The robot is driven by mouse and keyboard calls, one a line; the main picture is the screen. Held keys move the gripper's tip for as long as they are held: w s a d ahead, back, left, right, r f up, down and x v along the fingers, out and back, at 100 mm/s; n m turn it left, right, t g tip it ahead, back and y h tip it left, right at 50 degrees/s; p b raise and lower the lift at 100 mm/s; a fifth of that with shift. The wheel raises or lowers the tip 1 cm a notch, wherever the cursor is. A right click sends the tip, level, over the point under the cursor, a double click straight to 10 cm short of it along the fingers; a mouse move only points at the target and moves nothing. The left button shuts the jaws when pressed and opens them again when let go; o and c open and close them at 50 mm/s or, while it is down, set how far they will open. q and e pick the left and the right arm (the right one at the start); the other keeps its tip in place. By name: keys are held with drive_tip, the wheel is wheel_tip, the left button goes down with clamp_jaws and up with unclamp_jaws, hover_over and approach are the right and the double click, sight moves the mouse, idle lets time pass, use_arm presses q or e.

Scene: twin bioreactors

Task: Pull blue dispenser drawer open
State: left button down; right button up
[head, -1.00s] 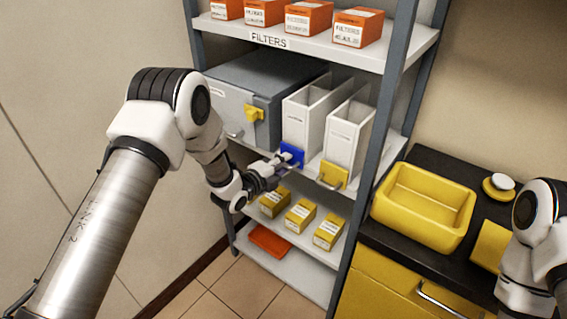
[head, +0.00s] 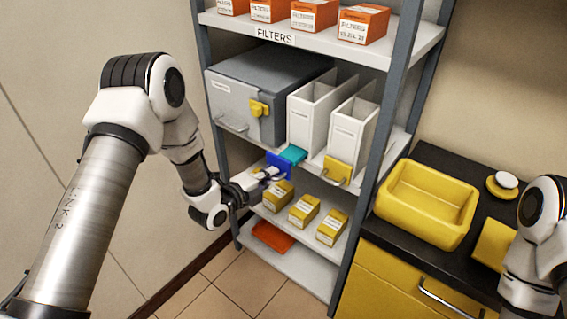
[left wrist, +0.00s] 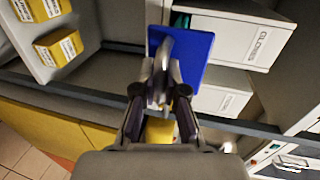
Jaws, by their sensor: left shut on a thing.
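The blue drawer (head: 279,165) sticks out from the bottom of the left white dispenser (head: 303,122) in the head view. Teal contents (head: 293,153) show behind its front. The blue drawer front also fills the top middle of the left wrist view (left wrist: 198,55), with a pale handle (left wrist: 168,46) on it. My left gripper (head: 264,173) is shut on that handle, its fingers (left wrist: 163,88) closed around it in the wrist view. My right gripper is out of view; only part of the right arm shows at the right edge.
A second white dispenser with a yellow drawer (head: 337,170) stands to the right. A grey box (head: 235,105) with a yellow latch is on the left. Yellow boxes (head: 304,211) sit on the shelf below. A yellow bin (head: 425,210) stands on the black counter.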

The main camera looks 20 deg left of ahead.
use_arm(q)
drive_tip(key=v, duration=0.2)
drive_tip(key=f+v, duration=0.1)
drive_tip(key=v, duration=0.1)
drive_tip(key=c, duration=1.2)
unclamp_jaws()
drive_tip(key=v, duration=1.2)
